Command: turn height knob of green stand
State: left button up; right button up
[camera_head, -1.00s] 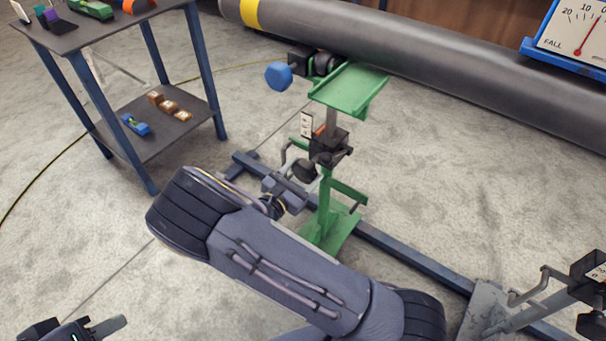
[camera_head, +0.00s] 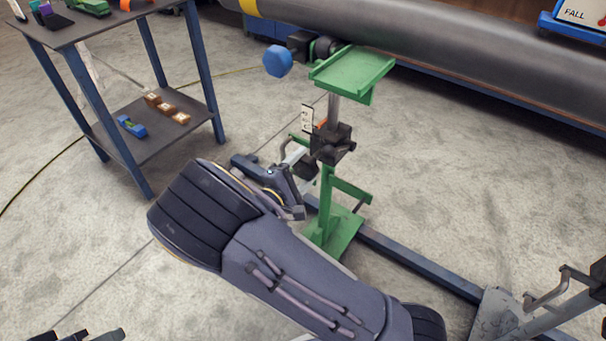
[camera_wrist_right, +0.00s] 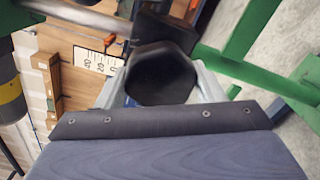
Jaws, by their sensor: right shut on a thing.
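The black height knob (camera_head: 307,168) is on the block's near left side, partly hidden by my right gripper (camera_head: 300,160). In the wrist view the knob (camera_wrist_right: 160,78) sits between the two pale fingers of my right gripper, which is shut on it. My left gripper (camera_head: 78,337) shows only partly at the bottom left edge.
The grey pipe (camera_head: 440,45) runs across the top. A blue hexagonal knob (camera_head: 278,61) juts out left of the cradle. A two-level table (camera_head: 150,150) stands left. A blue floor rail (camera_head: 415,262) runs to another stand (camera_head: 530,312) at lower right.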

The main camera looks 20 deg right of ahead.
jog(key=m+b, duration=0.4)
jog(key=m, duration=0.1)
jog(key=shift+f+b, duration=0.25)
jog(key=shift+b, duration=0.1)
jog(key=shift+r+m+b, duration=0.2)
jog(key=shift+m+b, duration=0.9)
jog(key=shift+m, duration=0.3)
jog(key=o, duration=1)
jog(key=shift+p+v, duration=1.1)
jog(key=shift+v, duration=2.9)
jog(key=shift+r, duration=0.1)
